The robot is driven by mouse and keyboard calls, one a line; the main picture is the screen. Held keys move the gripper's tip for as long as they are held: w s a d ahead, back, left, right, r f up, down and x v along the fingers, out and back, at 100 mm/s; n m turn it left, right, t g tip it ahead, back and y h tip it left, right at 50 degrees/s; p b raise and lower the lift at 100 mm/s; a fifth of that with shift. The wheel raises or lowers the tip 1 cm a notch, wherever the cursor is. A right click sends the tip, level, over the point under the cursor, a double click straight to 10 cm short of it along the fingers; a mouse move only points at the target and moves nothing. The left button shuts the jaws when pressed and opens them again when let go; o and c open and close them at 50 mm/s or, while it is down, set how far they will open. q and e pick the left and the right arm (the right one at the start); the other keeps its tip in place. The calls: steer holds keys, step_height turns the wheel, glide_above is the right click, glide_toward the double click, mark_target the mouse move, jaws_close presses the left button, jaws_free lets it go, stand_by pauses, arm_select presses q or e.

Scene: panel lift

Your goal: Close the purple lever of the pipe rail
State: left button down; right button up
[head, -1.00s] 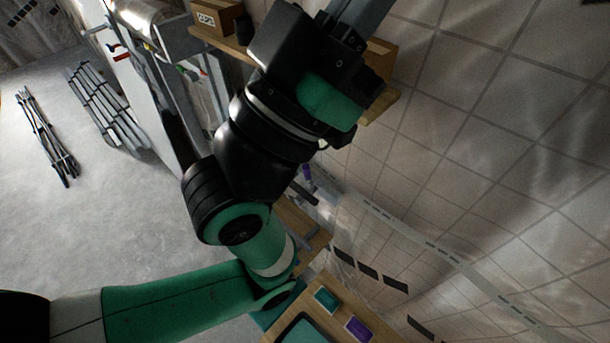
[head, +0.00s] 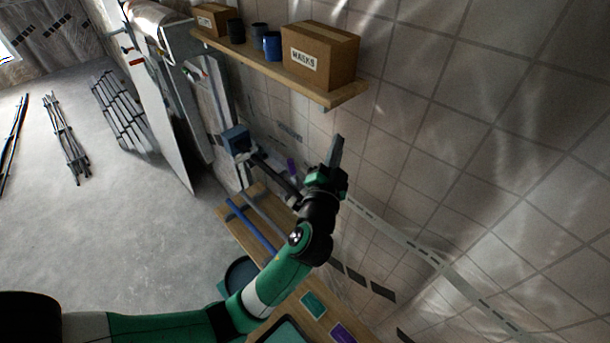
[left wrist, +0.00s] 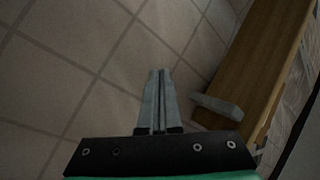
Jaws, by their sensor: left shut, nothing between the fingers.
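The purple lever (head: 292,168) stands up beside the dark pipe of the pipe rail (head: 274,172), near the tiled wall in the head view. Its exact angle is too small to tell. A blue block (head: 236,140) sits at the far end of the pipe. My left gripper (head: 337,148) is to the right of the lever, apart from it, with its fingers pointing up along the wall. In the left wrist view its fingers (left wrist: 160,90) are together and empty, against wall tiles. The lever does not show there. My right gripper is in no view.
A workbench (head: 229,216) with a blue bar (head: 250,226) lies below.

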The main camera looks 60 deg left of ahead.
mark_target(292, 171)
arm_select(q)
steer(key=s+a+f+m+g+y, duration=0.1)
steer(key=s+f+m, duration=0.2)
steer(key=f, duration=0.5)
steer(key=s+a+f+m+g+b, duration=0.1)
steer(key=s+a+f+m, duration=0.1)
steer(key=f, duration=0.6)
steer(key=shift+s+a+m+g+y, duration=0.2)
steer(key=shift+s+m+g+y, duration=0.2)
steer(key=shift+s+m, duration=0.15)
steer(key=shift+w+a+r, duration=0.1)
steer(key=x, duration=1)
steer(key=shift+p, duration=0.35)
steer(key=s, duration=0.1)
steer(key=s+p, duration=0.2)
steer(key=s, duration=0.1)
steer(key=shift+f, duration=0.3)
steer(key=shift+d, duration=0.2)
